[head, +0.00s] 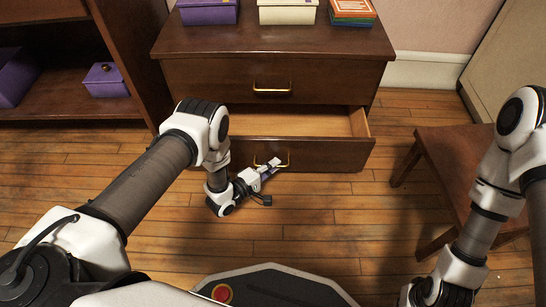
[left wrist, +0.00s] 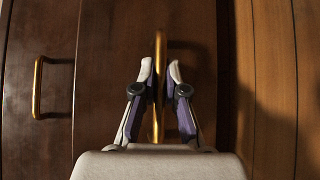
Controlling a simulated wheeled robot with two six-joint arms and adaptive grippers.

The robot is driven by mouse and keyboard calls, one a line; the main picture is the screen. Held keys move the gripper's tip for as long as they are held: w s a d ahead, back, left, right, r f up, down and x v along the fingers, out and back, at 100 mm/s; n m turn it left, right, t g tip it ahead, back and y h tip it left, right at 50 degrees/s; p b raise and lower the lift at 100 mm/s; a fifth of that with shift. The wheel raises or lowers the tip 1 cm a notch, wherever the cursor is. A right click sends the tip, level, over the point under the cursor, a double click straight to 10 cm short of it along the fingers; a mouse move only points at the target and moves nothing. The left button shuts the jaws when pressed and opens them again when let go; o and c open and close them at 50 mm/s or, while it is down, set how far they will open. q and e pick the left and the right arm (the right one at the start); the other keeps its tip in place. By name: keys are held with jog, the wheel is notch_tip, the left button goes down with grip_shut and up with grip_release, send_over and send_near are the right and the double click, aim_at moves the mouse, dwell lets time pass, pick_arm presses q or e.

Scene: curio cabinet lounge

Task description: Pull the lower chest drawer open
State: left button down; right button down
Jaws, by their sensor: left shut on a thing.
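The dark wood chest (head: 180,48) stands in the middle of the head view. Its lower drawer (head: 330,152) is pulled partly out, and its light inner side wall shows on the right. My left gripper (head: 273,163) is at the front of this drawer, shut on its brass handle (head: 285,160). In the left wrist view the handle (left wrist: 158,92) runs between the two fingers (left wrist: 160,75). The upper drawer (head: 215,82) is shut, with its own brass handle (head: 272,91). My right arm comes in at the right; its fingertips are not in view.
A wooden chair or stool (head: 455,155) stands at the right. A dark shelf unit (head: 60,108) with purple boxes (head: 104,80) is at the left. A purple box (head: 208,12), a cream box (head: 287,12) and books (head: 352,10) sit on the chest. Floor before the drawer is clear.

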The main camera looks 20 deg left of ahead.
pick_arm(q)
jog(key=s+d+p, duration=0.2)
jog(key=s, duration=0.5)
jog(key=shift+s+p, duration=0.25)
jog(key=shift+p, duration=0.15)
jog(key=shift+d, duration=0.1)
jog(key=c, duration=1.2)
grip_release()
jog(key=v, duration=1.2)
